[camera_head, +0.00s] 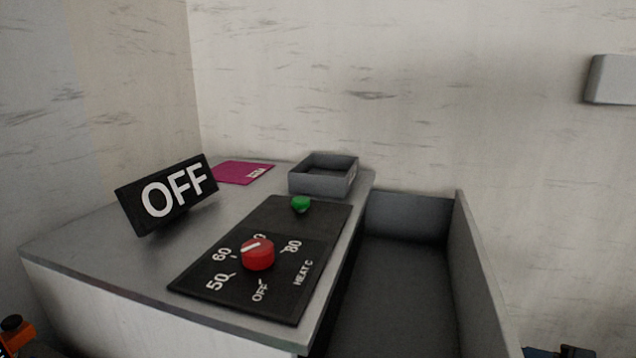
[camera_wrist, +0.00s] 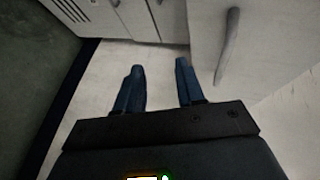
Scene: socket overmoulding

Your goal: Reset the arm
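My gripper (camera_wrist: 160,82) shows in the wrist view with its two blue fingers apart and nothing between them. It is open and empty, and points toward a pale floor beside light cabinet fronts. In the head view the gripper cannot be made out with certainty; only small orange and dark pieces show at the lower left corner and the lower right edge. The black panel (camera_head: 205,290) on the counter bears a red knob (camera_head: 258,254) and a green button (camera_head: 300,204). The black sign (camera_head: 167,194) reads OFF.
The grey counter (camera_head: 90,245) also carries a grey open tray (camera_head: 318,185) and a magenta sheet (camera_head: 240,172). A deep grey bin (camera_head: 400,285) stands to its right. A pale box (camera_head: 612,80) is on the wall. A long handle (camera_wrist: 229,45) shows near the gripper.

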